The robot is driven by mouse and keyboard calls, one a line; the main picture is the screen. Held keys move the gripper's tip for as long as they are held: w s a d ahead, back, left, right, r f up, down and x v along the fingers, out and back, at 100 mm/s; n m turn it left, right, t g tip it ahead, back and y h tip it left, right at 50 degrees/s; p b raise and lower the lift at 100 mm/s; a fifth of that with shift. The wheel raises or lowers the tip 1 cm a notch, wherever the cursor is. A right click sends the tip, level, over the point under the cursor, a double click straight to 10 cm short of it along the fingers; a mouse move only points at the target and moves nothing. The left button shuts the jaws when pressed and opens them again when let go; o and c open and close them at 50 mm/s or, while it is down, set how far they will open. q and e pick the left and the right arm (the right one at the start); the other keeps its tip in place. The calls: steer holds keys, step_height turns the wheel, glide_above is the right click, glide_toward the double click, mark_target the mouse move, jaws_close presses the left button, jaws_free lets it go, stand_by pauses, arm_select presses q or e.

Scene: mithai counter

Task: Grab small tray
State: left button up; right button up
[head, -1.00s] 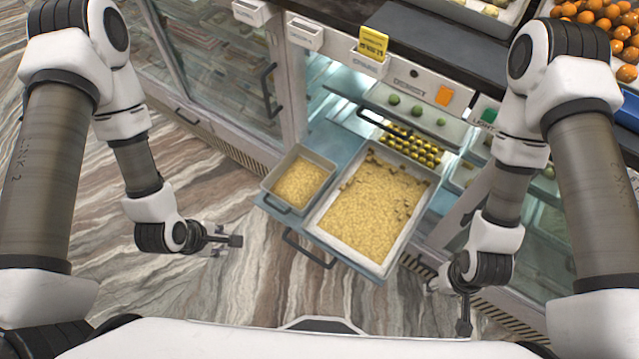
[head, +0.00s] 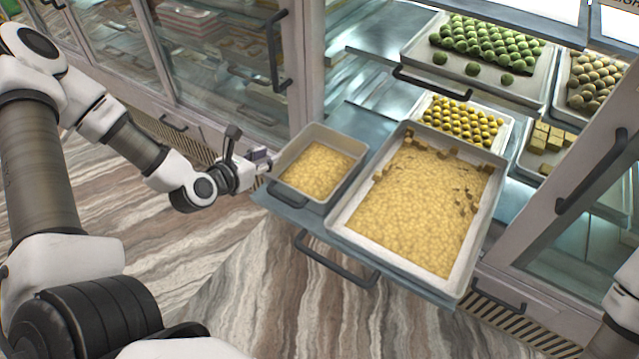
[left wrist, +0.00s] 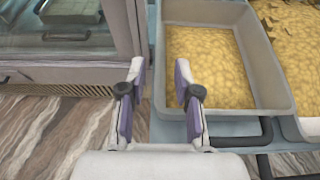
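The small tray (head: 345,147) is a grey, deep-walled pan holding yellow crumbly sweets, on the left of a pulled-out blue-grey shelf (head: 372,238). Whether that finger touches the wall cannot be told. My right gripper is out of view.
A larger tray (head: 337,221) of yellow sweets stands right beside the small tray. Dark handles (head: 335,262) stick out at the shelf's front. A glass cabinet (head: 215,60) stands behind my left gripper. The marbled floor in front is clear.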

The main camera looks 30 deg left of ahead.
mark_target(283, 152)
arm_select(q)
steer(key=b+x, duration=0.1)
steer(key=x, duration=0.5)
steer(key=shift+w+f+b, duration=0.15)
steer(key=shift+f+b, duration=0.2)
steer(key=shift+b, duration=0.05)
steer(key=shift+r, duration=0.1)
jaws_close()
